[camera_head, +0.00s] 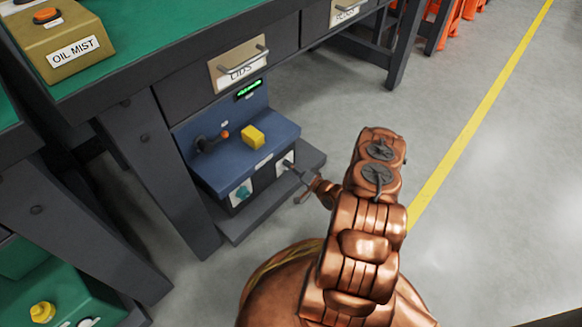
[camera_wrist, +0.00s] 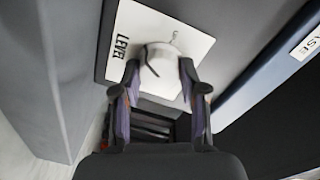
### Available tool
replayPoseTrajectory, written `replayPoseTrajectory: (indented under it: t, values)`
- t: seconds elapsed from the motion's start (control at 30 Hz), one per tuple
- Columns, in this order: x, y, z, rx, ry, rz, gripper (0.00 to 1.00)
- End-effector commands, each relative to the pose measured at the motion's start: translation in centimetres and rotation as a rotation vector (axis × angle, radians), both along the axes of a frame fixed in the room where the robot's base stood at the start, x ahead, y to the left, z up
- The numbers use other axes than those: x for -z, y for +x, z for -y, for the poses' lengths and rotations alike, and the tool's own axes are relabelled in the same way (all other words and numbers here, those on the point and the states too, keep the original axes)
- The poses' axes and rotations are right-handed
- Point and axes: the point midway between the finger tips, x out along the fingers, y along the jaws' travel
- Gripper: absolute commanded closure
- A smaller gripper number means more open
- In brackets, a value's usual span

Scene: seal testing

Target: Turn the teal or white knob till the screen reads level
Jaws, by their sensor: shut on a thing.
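The blue test unit (camera_head: 235,150) stands on a low shelf under the bench. On its front are the teal knob (camera_head: 242,194) at the left and a white plate at the right. My gripper (camera_head: 291,168) is at the white plate. In the wrist view my gripper (camera_wrist: 160,92) is shut on the white knob (camera_wrist: 162,72), with one finger on each side. The knob sits on a white plate marked LEVEL (camera_wrist: 122,45). The unit's small screen (camera_head: 249,89) shows green characters too small to read.
A yellow block (camera_head: 253,136) and a black lever with an orange tip (camera_head: 212,141) are on top of the unit. A drawer labelled LIDS (camera_head: 240,66) hangs above. A bench leg (camera_head: 180,170) stands close at the left. The floor at the right is clear.

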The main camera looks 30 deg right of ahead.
Motion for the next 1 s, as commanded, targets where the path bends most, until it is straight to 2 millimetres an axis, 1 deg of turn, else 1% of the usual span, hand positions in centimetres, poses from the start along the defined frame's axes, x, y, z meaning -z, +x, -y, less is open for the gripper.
replayPoseTrajectory:
  t: [0.23,0.67,0.7,0.9,0.93,1.0]
  values:
    - [0.05,0.0,-0.19,-0.005,0.052,-0.013,0.92]
    - [0.05,0.0,-0.2,-0.005,0.059,-0.014,0.92]
    - [0.05,0.0,-0.2,-0.005,0.059,-0.014,0.55]
    - [0.02,0.0,-0.09,-0.002,0.058,-0.014,0.34]
    - [0.02,-0.01,-0.08,-0.002,0.058,-0.014,0.32]
    - [0.03,-0.01,-0.05,-0.001,0.058,-0.013,0.32]
